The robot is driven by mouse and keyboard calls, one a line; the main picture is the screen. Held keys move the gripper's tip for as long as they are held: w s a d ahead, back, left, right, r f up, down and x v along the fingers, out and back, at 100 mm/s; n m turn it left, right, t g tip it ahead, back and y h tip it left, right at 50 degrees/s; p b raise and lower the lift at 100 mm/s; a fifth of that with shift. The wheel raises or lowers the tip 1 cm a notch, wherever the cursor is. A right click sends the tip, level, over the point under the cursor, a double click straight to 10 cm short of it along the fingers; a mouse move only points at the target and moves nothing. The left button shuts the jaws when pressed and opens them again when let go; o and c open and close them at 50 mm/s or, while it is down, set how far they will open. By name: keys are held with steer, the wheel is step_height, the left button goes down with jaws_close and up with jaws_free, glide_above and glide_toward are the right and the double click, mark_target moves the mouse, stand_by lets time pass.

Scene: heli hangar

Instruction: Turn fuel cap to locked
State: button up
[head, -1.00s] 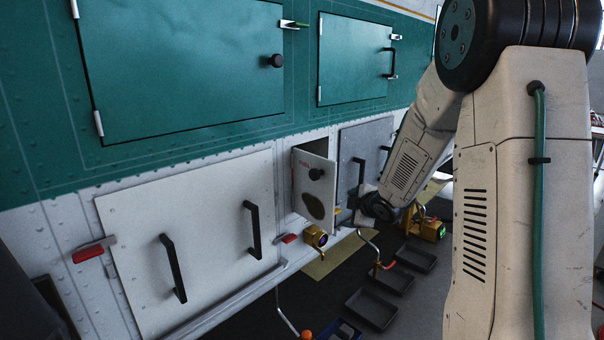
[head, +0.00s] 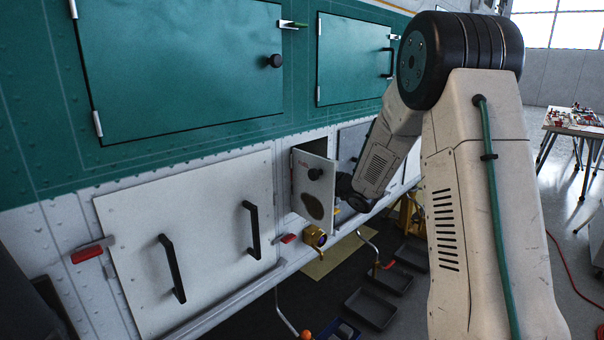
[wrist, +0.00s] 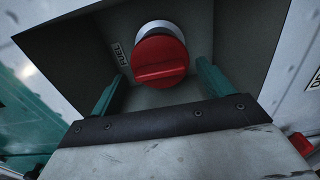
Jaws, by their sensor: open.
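The fuel cap (wrist: 160,63) is a round red cap with a raised grip bar, set inside a dark recess in the wrist view. A silver collar shows behind its upper edge. The bar lies roughly level, slightly tilted. My gripper (wrist: 158,82) is open, with one green finger on each side below the cap and clear gaps to it. The fingers do not appear to touch the cap. In the head view the small fuel door (head: 313,187) stands open and hides the cap and my gripper.
A small label (wrist: 121,54) sits left of the cap on the recess wall. The recess walls surround the gripper closely. Below the panels are a yellow fitting (head: 316,238), black trays (head: 371,308) and a bent pipe. A table (head: 572,122) stands far right.

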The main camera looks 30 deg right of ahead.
steer(key=shift+w+a, duration=0.1)
steer(key=shift+w, duration=0.2)
